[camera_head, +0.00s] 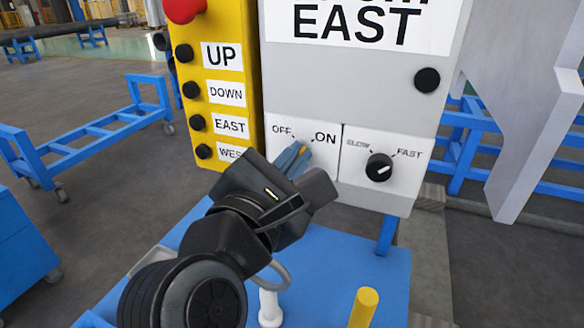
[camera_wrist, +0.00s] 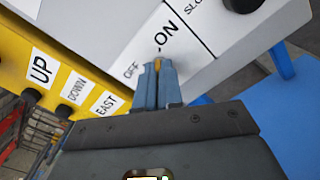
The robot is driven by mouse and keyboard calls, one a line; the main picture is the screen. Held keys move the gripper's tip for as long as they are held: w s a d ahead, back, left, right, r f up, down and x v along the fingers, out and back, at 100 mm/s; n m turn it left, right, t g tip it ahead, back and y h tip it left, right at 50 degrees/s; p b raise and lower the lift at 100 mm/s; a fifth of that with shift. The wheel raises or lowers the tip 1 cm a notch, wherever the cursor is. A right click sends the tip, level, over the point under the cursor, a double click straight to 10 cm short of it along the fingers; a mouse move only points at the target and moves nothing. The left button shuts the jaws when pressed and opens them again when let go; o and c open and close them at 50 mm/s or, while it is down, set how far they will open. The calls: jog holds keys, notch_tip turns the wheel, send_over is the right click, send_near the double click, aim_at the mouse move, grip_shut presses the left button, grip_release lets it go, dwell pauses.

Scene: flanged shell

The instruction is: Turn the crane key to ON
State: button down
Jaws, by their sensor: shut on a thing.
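The ON label (camera_head: 325,139) is just right of the fingertips.
A black SLOW/FAST knob (camera_head: 380,167) sits right of the key. A yellow button box (camera_head: 222,75) with a red stop button (camera_head: 184,8) stands left of it. A blue surface (camera_head: 340,262) with a yellow post (camera_head: 363,308) lies below. A blue trolley (camera_head: 100,130) stands at left.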

jog(key=shift+f+m, duration=0.1)
jog(key=shift+m, duration=0.5)
jog(key=shift+b, duration=0.3)
jog(key=c, duration=1.3)
grip_release()
jog(key=shift+s, duration=0.1)
